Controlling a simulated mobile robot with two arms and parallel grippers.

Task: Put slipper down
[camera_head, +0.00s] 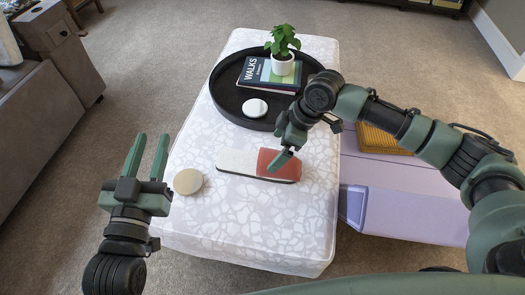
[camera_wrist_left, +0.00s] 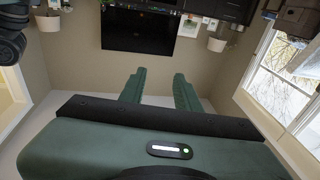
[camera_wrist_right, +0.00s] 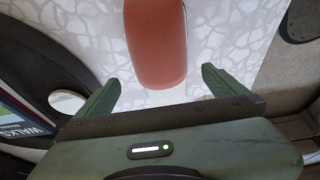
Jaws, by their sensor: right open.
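The slipper (camera_head: 238,162) lies flat on the patterned ottoman (camera_head: 220,205), with a pale open part to the left and a red-brown toe to the right. In the right wrist view its red-brown toe (camera_wrist_right: 155,45) shows ahead of and between the fingers. My right gripper (camera_head: 285,155) is above the toe end in the head view; its fingers (camera_wrist_right: 158,85) are apart and hold nothing. My left gripper (camera_head: 150,155) is left of the ottoman, fingers apart and empty. It also shows open in the left wrist view (camera_wrist_left: 160,90), facing the room.
A black round tray (camera_head: 228,105) on the ottoman bears a book (camera_head: 256,72), a potted plant (camera_head: 283,62) and a white disc (camera_head: 255,107). A beige disc (camera_head: 188,181) lies near the ottoman's left edge. A lilac box-like piece (camera_head: 405,200) stands to the right. The ottoman's front is clear.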

